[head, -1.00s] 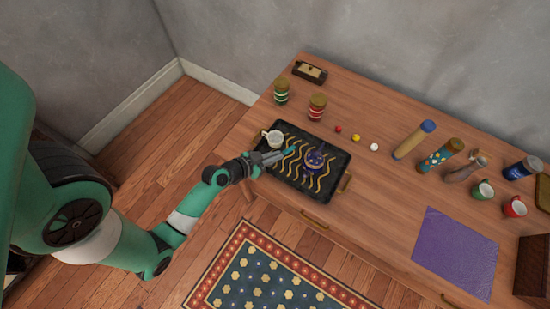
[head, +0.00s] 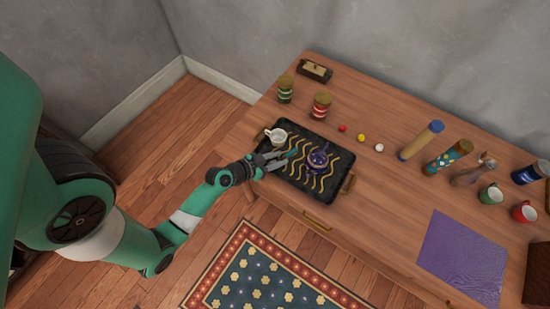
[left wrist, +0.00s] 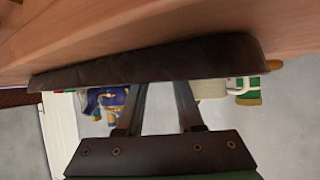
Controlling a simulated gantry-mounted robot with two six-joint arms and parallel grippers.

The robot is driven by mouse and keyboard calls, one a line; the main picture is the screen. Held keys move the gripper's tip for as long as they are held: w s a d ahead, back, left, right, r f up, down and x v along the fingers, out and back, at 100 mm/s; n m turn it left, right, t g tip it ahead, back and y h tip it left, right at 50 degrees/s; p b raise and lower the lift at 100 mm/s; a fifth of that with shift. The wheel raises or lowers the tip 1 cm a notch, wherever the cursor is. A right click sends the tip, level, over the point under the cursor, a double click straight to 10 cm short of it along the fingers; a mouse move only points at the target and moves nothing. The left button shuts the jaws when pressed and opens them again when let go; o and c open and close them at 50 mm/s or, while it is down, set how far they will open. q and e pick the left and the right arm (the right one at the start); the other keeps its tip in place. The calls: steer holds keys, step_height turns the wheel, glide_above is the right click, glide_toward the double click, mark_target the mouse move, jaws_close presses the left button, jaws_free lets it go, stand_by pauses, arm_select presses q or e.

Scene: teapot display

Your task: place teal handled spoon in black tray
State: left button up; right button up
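The black tray (head: 333,194) with gold wavy lines lies on the wooden table; its dark edge (left wrist: 150,62) crosses the left wrist view. The teal handled spoon (head: 293,153) shows as a small teal piece over the tray, just beyond my left fingertips; the rest of it is hard to make out. My left gripper (head: 280,159) is at the tray's left side, low over it. Its fingers stand apart with a gap between them, also in the left wrist view (left wrist: 161,88). I see no spoon between them there. My right gripper is not in view.
On the tray are a purple teapot (head: 318,159) and a white cup (head: 275,136) close to my gripper. Two striped jars (head: 322,105) (head: 285,89) stand behind it. Small balls, bottles and mugs stand to the right. A purple mat (head: 462,258) lies at front right.

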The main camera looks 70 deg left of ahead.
arm_select(q)
steer(key=p+v, duration=0.1)
steer(key=v, duration=1.1)
steer(key=shift+r, duration=0.1)
steer(key=w+a+r+m+t, duration=0.3)
steer(key=w+a+r+m, duration=0.15)
steer(key=w+r, duration=1)
steer(key=w+d+r+t+h, duration=0.15)
steer(key=w+r, duration=0.25)
steer(key=r, duration=0.4)
steer(key=w+d+r+t+y, duration=0.1)
steer(key=w+d+r+t, duration=0.2)
steer(key=r, duration=0.6)
steer(key=s+d+r+t+h, duration=0.1)
steer(key=d+r, duration=0.4)
steer(key=r, duration=0.5)
steer(key=s+d+r+t+h, duration=0.1)
steer(key=d+r+t, duration=0.3)
steer(key=r, duration=0.7)
steer(key=s+d+r+t+h, duration=0.2)
steer(key=d+r, duration=0.5)
steer(key=r, duration=0.4)
steer(key=shift+t+h, duration=0.55)
